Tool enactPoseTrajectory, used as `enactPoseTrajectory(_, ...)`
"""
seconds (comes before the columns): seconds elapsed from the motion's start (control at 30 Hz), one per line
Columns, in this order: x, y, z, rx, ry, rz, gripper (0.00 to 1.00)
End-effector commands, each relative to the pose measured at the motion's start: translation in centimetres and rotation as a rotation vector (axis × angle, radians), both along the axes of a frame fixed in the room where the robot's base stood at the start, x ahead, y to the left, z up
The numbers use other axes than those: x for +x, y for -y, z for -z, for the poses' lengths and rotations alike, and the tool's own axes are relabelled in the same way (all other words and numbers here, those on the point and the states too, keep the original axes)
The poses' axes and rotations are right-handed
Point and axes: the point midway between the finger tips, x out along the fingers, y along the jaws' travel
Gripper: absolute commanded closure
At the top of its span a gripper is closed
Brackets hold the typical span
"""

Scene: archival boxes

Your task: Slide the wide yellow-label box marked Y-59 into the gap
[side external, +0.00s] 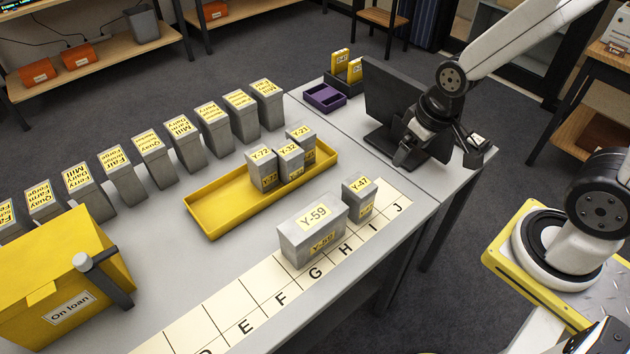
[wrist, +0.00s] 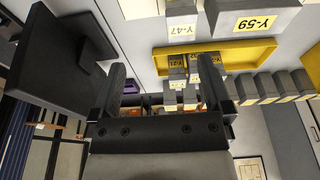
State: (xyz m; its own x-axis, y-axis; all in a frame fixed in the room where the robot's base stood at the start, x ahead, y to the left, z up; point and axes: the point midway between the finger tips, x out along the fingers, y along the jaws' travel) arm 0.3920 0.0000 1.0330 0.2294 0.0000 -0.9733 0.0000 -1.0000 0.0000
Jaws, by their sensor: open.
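The wide grey box Y-59 (side external: 292,244), with yellow labels on its top and front, stands upright on the lettered strip behind the letters G and H. The narrower box Y-47 (side external: 351,208) stands to its right, with a small space between them. In the wrist view, Y-59 (wrist: 278,22) and Y-47 (wrist: 181,10) appear upside down at the top edge. My gripper (side external: 472,148) is raised near the table's right end, beside the black monitor, away from both boxes. In the wrist view its two fingers (wrist: 164,80) are spread with nothing held between them.
A yellow tray (side external: 215,222) behind Y-59 holds boxes Y-72, Y-32 and Y-21. Several grey boxes line the back. A yellow "On loan" bin (side external: 50,270) stands at left, the monitor (side external: 400,100) at right. Strip cells (side external: 232,302) left of Y-59 are bare.

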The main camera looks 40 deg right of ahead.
Motion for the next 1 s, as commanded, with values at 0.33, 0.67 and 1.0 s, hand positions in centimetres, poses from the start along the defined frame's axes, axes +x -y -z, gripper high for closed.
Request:
enactPoseTrajectory(0.33,0.2,-0.1,0.0,-0.004,-0.003,-0.020,0.57)
enactPoseTrajectory(0.67,2.2,-1.5,1.0,-0.057,-0.048,-0.314,1.00)
enactPoseTrajectory(1.0,5.6,-4.3,3.5,-0.132,-0.119,-0.861,1.00)
